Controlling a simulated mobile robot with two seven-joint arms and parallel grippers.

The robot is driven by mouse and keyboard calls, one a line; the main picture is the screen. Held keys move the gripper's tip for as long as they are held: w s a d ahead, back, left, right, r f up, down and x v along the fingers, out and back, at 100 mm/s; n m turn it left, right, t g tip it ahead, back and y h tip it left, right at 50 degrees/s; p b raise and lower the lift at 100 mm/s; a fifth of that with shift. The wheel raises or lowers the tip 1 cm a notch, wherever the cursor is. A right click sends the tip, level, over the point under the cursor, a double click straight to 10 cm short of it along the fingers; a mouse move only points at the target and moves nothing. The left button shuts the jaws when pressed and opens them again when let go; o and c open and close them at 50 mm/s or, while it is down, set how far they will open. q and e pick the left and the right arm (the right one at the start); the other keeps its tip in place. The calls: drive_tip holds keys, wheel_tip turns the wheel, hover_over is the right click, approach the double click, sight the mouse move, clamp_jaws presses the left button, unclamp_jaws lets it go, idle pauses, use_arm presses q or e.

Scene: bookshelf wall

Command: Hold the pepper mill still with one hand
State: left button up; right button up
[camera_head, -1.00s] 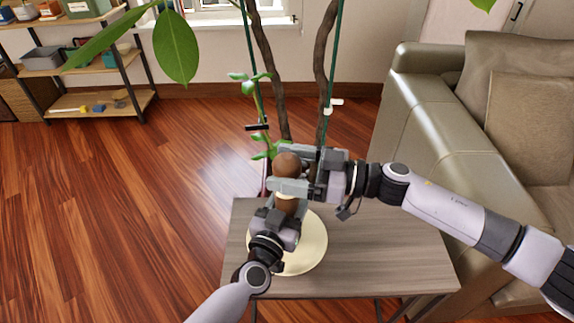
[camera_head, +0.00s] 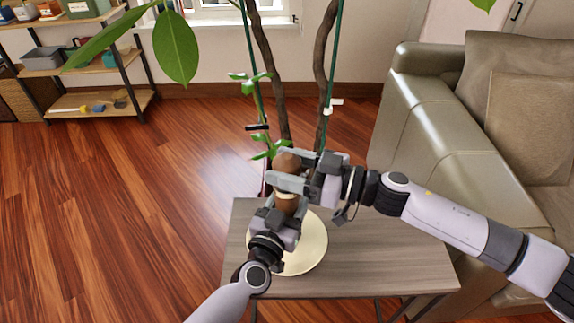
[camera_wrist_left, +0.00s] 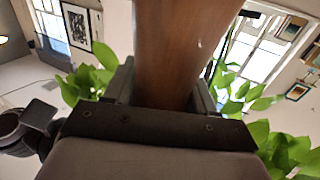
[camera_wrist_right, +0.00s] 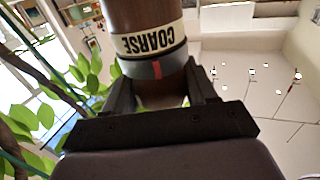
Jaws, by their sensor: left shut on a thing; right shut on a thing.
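The brown wooden pepper mill (camera_head: 287,163) stands upright above a round cream plate (camera_head: 313,247) on the small table; its foot is hidden by my left gripper. My left gripper (camera_head: 284,206) is shut on the mill's lower body, and the brown wood (camera_wrist_left: 175,50) fills the gap between its fingers in the left wrist view. My right gripper (camera_head: 291,181) is shut on the mill's upper part from the right. In the right wrist view the mill (camera_wrist_right: 153,90) shows a cream band reading "COARSE" and a grey ring with a red mark between the fingers.
The grey wooden table (camera_head: 385,265) has bare room right of the plate. A tall plant with trunks (camera_head: 322,90) and green stakes stands just behind it. A grey-green sofa (camera_head: 430,115) is at the right. A shelf (camera_head: 95,100) stands far left.

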sight(287, 156)
drive_tip(key=m+t+h, duration=0.2)
drive_tip(key=m+t, duration=0.1)
drive_tip(key=t, duration=0.1)
drive_tip(key=m+t+h, duration=0.3)
drive_tip(key=t, duration=0.1)
drive_tip(key=shift+s+a+r, duration=0.15)
drive_tip(key=shift+a, duration=0.05)
drive_tip(key=shift+r+m+t+h, duration=0.1)
drive_tip(key=shift+m+t+h, duration=1.2)
drive_tip(key=shift+h, duration=0.6)
drive_tip(key=shift+m+h, duration=0.4)
drive_tip(key=shift+d+h, duration=0.15)
drive_tip(key=shift+h, duration=0.15)
drive_tip(key=o, duration=1)
wheel_tip(287, 156, up, 10)
drive_tip(key=shift+f, duration=0.1)
